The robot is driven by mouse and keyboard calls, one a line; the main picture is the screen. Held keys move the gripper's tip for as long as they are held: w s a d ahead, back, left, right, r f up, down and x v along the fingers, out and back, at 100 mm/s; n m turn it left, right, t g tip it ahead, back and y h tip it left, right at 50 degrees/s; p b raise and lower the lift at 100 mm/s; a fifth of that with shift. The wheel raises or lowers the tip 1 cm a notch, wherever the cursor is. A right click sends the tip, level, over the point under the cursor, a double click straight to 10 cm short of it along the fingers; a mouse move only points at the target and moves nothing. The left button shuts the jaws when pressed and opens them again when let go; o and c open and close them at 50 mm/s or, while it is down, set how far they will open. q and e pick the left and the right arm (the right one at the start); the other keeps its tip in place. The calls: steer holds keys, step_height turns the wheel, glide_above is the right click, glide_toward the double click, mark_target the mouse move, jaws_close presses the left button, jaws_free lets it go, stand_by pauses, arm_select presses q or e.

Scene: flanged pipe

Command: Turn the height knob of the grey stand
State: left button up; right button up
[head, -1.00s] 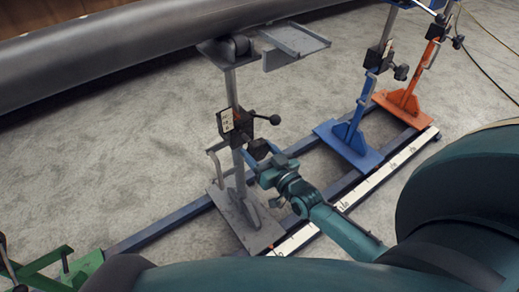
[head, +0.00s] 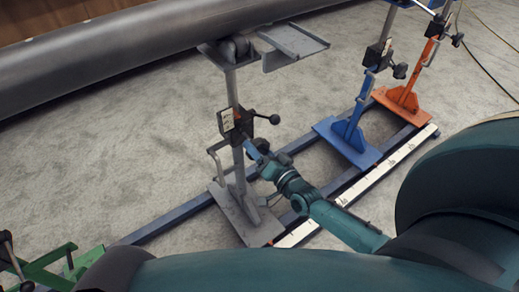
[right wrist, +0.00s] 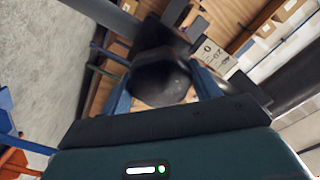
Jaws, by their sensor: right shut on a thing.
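The grey stand (head: 234,92) stands upright on its base plate, left of centre in the head view, with a roller head and a flat bracket at its top. A black clamp block with a scale and a ball-ended lever (head: 274,119) sits midway up its post. My right gripper (head: 251,147) is at this block from the lower right. In the right wrist view, the blue fingers of my right gripper (right wrist: 160,90) are on either side of the dark, rounded height knob (right wrist: 161,80), shut on it. The fingers partly hide the knob in the head view. My left gripper is out of view.
A large grey pipe (head: 130,52) runs across the back. A blue stand (head: 350,135) and an orange stand (head: 408,95) stand to the right, a green one (head: 45,265) at lower left. Floor rails (head: 165,222) link the bases. Carpet is clear left of the grey stand.

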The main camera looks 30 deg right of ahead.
stand_by(0.4)
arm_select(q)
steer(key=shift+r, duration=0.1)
arm_select(e)
steer(key=o, duration=1)
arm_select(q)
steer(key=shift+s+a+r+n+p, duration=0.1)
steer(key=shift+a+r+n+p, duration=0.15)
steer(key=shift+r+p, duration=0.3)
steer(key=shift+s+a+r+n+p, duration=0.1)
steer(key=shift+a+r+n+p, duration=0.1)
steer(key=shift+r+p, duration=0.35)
arm_select(e)
steer(key=s, duration=0.4)
steer(key=s+d, duration=0.1)
steer(key=s, duration=0.3)
steer(key=s+d, duration=0.1)
steer(key=s, duration=0.4)
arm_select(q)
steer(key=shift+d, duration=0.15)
arm_select(e)
steer(key=shift+a, duration=0.1)
